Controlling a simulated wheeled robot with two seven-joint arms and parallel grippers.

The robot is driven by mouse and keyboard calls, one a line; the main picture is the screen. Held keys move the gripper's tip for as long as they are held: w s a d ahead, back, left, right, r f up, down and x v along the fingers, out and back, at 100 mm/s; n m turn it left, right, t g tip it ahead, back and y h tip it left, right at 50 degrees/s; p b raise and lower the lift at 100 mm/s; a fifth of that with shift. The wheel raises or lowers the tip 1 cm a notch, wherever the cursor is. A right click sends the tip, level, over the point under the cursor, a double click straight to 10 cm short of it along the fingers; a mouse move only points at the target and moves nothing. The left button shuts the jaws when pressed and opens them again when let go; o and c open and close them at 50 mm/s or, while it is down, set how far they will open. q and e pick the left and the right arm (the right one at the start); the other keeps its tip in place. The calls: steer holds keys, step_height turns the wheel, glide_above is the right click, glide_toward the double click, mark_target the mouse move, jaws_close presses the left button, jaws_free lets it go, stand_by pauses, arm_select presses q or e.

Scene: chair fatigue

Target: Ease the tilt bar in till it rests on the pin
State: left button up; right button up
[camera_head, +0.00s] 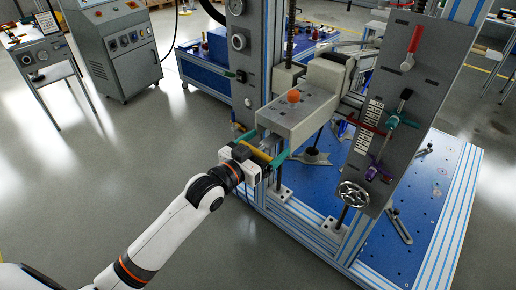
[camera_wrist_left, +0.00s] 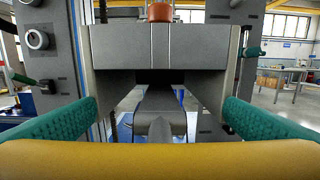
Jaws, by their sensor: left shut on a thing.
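A yellow bar (camera_head: 257,152) with a teal arm at each end, which I take for the tilt bar, is at the near end of the grey block (camera_head: 300,113). My left gripper (camera_head: 249,158) is shut on the yellow bar. In the left wrist view the yellow bar (camera_wrist_left: 160,160) spans the bottom edge and hides my fingertips. The teal arms (camera_wrist_left: 62,120) run forward from it on both sides of the block's opening. A grey rod (camera_wrist_left: 160,128) shows inside the opening; I cannot tell whether it is the pin. My right gripper is out of view.
An orange knob (camera_head: 294,97) sits on the block. To the right stands a grey panel (camera_head: 406,95) with a red-handled lever (camera_head: 411,48) and a handwheel (camera_head: 353,195). The frame stands on a blue base plate (camera_head: 415,210).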

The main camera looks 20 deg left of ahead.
arm_select(q)
steer(key=shift+s, duration=0.1)
steer(key=o, duration=1.1)
steer(key=shift+b+v, duration=0.6)
steer(key=shift+v, duration=5.45)
